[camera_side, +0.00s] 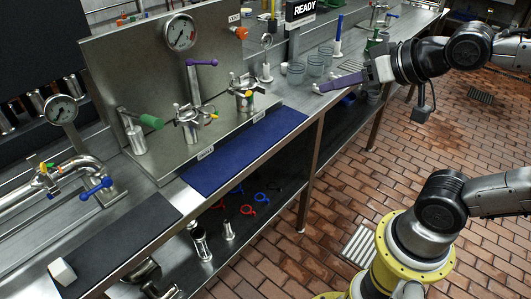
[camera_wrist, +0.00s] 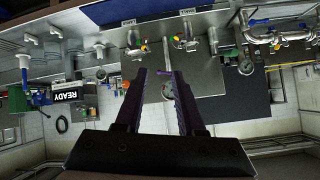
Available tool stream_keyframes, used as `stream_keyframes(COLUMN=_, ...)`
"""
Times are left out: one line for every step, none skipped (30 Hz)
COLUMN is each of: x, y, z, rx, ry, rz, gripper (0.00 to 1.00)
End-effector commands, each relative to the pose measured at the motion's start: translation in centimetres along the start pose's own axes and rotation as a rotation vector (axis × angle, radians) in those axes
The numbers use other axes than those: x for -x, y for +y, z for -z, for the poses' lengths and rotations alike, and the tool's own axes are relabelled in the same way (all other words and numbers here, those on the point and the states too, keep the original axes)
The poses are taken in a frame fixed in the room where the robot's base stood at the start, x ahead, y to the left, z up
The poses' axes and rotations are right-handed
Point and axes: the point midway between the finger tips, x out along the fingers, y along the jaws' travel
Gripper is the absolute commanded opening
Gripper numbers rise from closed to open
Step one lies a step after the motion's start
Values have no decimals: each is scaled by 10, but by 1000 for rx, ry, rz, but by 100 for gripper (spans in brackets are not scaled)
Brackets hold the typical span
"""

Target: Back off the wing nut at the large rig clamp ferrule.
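Two clamped pipe joints stand on the steel bench rig in the side view. The left clamp (camera_side: 188,122) sits beneath a purple-handled valve and has a small orange-yellow wing nut (camera_side: 214,117). The right clamp (camera_side: 243,95) has an orange-handled valve above it. The upside-down wrist view also shows a left clamp (camera_wrist: 137,46) and a right clamp (camera_wrist: 184,42). My gripper (camera_side: 325,86) is open and empty, right of both clamps; its purple fingers (camera_wrist: 158,73) are apart.
Clear cups (camera_side: 314,65) stand on the bench near my gripper. A gauge (camera_side: 180,33), a green-handled valve (camera_side: 148,122) and a stand (camera_side: 266,60) surround the clamps. A blue mat (camera_side: 245,152) lies bare in front. Curved piping (camera_side: 85,170) is farther left.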

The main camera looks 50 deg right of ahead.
Motion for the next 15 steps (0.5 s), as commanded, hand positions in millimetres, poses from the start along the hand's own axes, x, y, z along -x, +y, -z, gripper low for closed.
stream_keyframes(x=6, y=4, z=-18, rx=40, ry=-70, rz=-14, gripper=38)
stream_keyframes(x=9, y=7, z=-30, rx=66, ry=-118, rz=-22, gripper=38)
stream_keyframes(x=14, y=10, z=-44, rx=97, ry=-178, rz=-30, gripper=38)
stream_keyframes(x=17, y=12, z=-54, rx=119, ry=-221, rz=-34, gripper=38)
stream_keyframes(x=19, y=14, z=-64, rx=140, ry=-263, rz=-38, gripper=38)
stream_keyframes(x=22, y=17, z=-75, rx=167, ry=-315, rz=-41, gripper=38)
stream_keyframes(x=25, y=18, z=-82, rx=183, ry=-349, rz=-43, gripper=38)
stream_keyframes(x=27, y=20, z=-89, rx=200, ry=-379, rz=-43, gripper=38)
stream_keyframes(x=29, y=21, z=-95, rx=219, ry=-411, rz=-43, gripper=38)
stream_keyframes(x=31, y=22, z=-99, rx=230, ry=-430, rz=-43, gripper=38)
stream_keyframes(x=32, y=23, z=-101, rx=239, ry=-443, rz=-42, gripper=38)
stream_keyframes(x=33, y=23, z=-103, rx=245, ry=-452, rz=-42, gripper=38)
stream_keyframes(x=32, y=23, z=-101, rx=247, ry=-443, rz=-41, gripper=38)
stream_keyframes(x=30, y=22, z=-98, rx=245, ry=-427, rz=-39, gripper=38)
stream_keyframes(x=28, y=20, z=-91, rx=238, ry=-393, rz=-37, gripper=38)
